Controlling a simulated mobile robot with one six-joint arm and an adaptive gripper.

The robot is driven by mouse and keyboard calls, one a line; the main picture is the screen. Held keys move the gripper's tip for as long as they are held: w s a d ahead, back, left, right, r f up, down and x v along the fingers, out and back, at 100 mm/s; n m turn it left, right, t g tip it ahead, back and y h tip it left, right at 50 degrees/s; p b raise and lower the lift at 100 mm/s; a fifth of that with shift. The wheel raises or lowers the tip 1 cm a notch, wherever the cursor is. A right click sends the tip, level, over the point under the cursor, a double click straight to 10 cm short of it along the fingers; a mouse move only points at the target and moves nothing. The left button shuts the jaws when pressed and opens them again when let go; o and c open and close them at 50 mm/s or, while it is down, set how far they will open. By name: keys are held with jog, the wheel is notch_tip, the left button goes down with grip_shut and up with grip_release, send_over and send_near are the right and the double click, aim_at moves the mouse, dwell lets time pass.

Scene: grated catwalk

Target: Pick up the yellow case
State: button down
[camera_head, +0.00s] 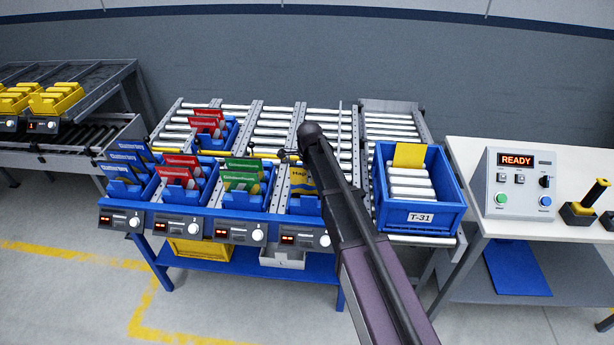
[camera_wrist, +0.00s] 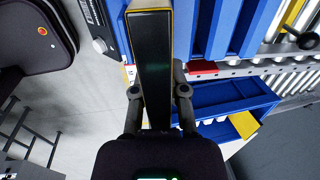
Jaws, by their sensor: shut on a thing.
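The yellow case (camera_head: 301,183) shows in the head view in the right-hand blue bin of the front row, partly hidden by my arm. In the wrist view the case (camera_wrist: 152,50) is seen end-on, as a dark face with thin yellow edges. My gripper (camera_wrist: 159,92) is shut on it, one finger on each side. I cannot tell whether the case is clear of the bin.
Blue bins with blue, red (camera_head: 179,172) and green cases (camera_head: 242,173) stand left of the yellow one. A blue tote (camera_head: 420,215) marked T-31, with a yellow card (camera_head: 408,155), stands right. A control box (camera_head: 517,183) sits on the white table. Rollers behind are mostly bare.

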jog(key=shift+r+p, duration=2.7)
jog(key=shift+r, duration=0.45)
jog(key=shift+r+p, duration=1.3)
jog(key=shift+a+f, duration=0.1)
